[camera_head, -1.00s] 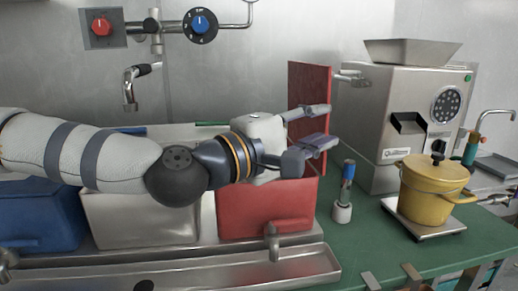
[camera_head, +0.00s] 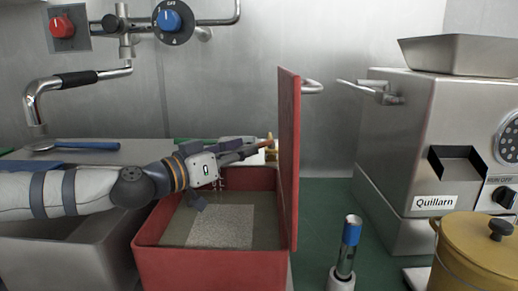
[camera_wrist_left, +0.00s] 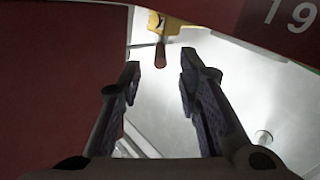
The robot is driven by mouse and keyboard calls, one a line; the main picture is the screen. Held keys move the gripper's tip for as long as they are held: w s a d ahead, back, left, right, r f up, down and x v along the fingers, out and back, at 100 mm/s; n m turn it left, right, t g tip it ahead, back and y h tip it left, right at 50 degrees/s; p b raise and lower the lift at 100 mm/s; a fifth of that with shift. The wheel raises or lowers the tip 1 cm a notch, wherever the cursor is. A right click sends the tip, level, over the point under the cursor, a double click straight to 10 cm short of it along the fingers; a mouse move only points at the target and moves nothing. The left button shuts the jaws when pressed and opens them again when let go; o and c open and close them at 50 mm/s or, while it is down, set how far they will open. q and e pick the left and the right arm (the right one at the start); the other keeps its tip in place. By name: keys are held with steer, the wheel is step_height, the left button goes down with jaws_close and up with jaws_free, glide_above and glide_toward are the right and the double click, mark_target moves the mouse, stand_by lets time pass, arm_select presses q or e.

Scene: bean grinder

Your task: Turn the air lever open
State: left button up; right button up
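A small yellow fitting (camera_head: 270,150) with a short red-brown handle (camera_head: 262,143) shows behind the red bin, beside its raised lid; it looks like the air lever. In the left wrist view the yellow fitting (camera_wrist_left: 156,24) is at the top, with the red-brown handle (camera_wrist_left: 160,55) hanging down from it. My left gripper (camera_head: 250,150) reaches over the red bin toward the fitting. In the wrist view its fingers are apart, with the handle seen in the gap, around or beyond the tips (camera_wrist_left: 160,68). I cannot tell whether they touch it. My right gripper is not in view.
The red bin (camera_head: 210,270) stands open below my left gripper, its upright lid (camera_head: 289,160) close on the right. Pipes with a blue dial (camera_head: 168,20) are on the wall.

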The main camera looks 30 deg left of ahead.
mark_target(260, 146)
arm_select(q)
steer(key=w, duration=0.2)
steer(key=w+d+f, duration=0.1)
steer(key=shift+w, duration=0.1)
steer(key=shift+w+d+r, duration=0.2)
steer(key=shift+w+r, duration=0.1)
steer(key=shift+w, duration=0.1)
steer(key=shift+r, duration=0.1)
jaws_close()
steer(key=shift+b, duration=0.3)
